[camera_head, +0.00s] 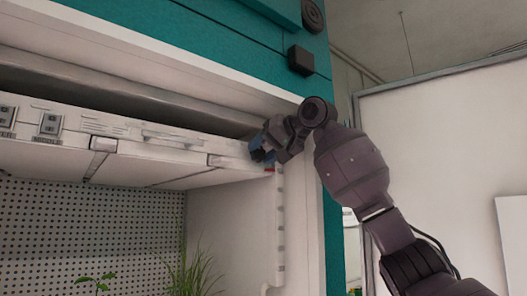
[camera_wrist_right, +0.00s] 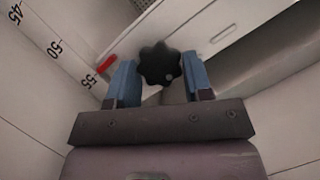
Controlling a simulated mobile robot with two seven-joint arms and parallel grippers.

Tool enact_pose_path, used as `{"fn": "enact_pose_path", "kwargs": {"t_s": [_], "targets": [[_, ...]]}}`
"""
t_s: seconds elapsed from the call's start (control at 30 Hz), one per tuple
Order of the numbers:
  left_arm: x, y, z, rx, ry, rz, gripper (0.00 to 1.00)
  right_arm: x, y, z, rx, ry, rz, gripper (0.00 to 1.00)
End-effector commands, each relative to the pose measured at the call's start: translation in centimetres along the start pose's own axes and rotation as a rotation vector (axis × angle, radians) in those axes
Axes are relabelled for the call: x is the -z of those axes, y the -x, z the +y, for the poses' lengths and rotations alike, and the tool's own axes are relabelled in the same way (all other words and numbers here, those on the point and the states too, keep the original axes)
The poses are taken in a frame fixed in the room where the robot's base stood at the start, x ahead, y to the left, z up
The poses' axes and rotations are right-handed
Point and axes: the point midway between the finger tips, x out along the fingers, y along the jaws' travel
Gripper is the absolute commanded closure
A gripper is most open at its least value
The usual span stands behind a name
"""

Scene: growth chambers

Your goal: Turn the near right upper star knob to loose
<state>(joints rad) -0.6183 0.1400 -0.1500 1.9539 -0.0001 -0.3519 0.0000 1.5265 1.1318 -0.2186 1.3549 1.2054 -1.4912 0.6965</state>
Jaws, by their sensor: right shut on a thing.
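The black star knob (camera_wrist_right: 159,64) sits between the two blue fingers of my right gripper (camera_wrist_right: 160,82) in the right wrist view. The fingers are shut on it, one on each side. In the head view my right gripper (camera_head: 264,150) is at the right end of the white light panel, by the chamber's right side wall, and it hides the knob there. A red marker (camera_wrist_right: 108,64) lies left of the knob in the wrist view. My left gripper is not in view.
The white light panel (camera_head: 150,160) spans the chamber under its top edge. A vertical white pipe (camera_head: 279,230) runs below my right gripper. A printed scale (camera_wrist_right: 58,47) is on the side wall. Green plants (camera_head: 192,275) stand low in the chamber.

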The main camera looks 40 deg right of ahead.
Motion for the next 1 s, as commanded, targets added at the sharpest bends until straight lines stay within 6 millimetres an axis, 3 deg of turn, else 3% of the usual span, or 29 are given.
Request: {"fn": "enact_pose_path", "kwargs": {"t_s": [1.0], "targets": [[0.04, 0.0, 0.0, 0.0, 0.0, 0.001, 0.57, -0.36, -0.12, -0.75, -0.367, 0.884, 0.0, 0.77]]}}
